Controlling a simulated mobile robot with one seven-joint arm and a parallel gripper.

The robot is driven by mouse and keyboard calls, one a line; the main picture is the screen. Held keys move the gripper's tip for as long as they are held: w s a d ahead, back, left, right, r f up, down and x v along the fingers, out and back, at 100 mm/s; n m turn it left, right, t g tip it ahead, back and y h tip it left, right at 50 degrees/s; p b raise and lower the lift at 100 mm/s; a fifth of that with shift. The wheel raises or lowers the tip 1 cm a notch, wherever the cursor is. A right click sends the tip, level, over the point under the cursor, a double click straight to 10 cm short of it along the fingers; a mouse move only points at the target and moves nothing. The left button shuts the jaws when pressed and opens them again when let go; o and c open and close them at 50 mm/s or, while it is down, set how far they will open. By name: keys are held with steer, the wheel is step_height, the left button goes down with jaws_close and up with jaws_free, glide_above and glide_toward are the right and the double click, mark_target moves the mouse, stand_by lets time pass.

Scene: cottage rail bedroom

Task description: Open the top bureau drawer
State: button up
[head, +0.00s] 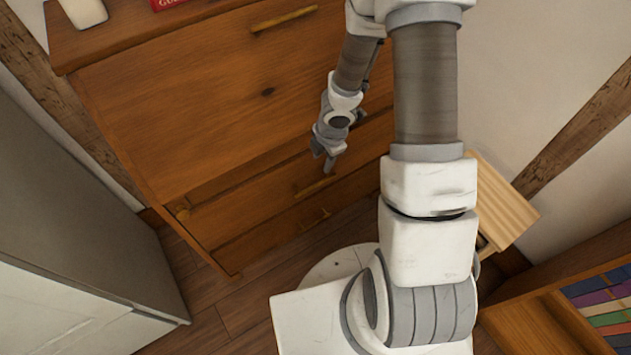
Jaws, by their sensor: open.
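The wooden bureau (180,120) stands in the upper left of the head view, with a broad sloping front panel above its drawers. The top drawer (262,203) is below that panel and looks shut. Its brass bar handle (315,187) shows just below my gripper. My gripper (326,163) points down at the drawer front, close to the handle. It is open and holds nothing. I cannot tell whether a fingertip touches the handle. My arm hides the bureau's right side.
A red book (168,4) and a white object (84,12) are on top. A grey cabinet (70,240) stands left; a small wooden piece (502,205) and shelf books (603,300) are right.

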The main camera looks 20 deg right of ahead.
mark_target(315, 185)
steer(key=w+f+b, duration=0.1)
steer(key=f+b, duration=0.3)
steer(key=f, duration=0.1)
steer(key=w+f+b, duration=0.1)
steer(key=f+b, duration=0.3)
steer(key=f, duration=0.2)
steer(key=w+a+f+b, duration=0.1)
steer(key=f+b, duration=0.3)
steer(key=f, duration=0.1)
steer(key=shift+w+f+b, duration=0.1)
steer(key=shift+f+b, duration=0.2)
jaws_close()
stand_by(1.0)
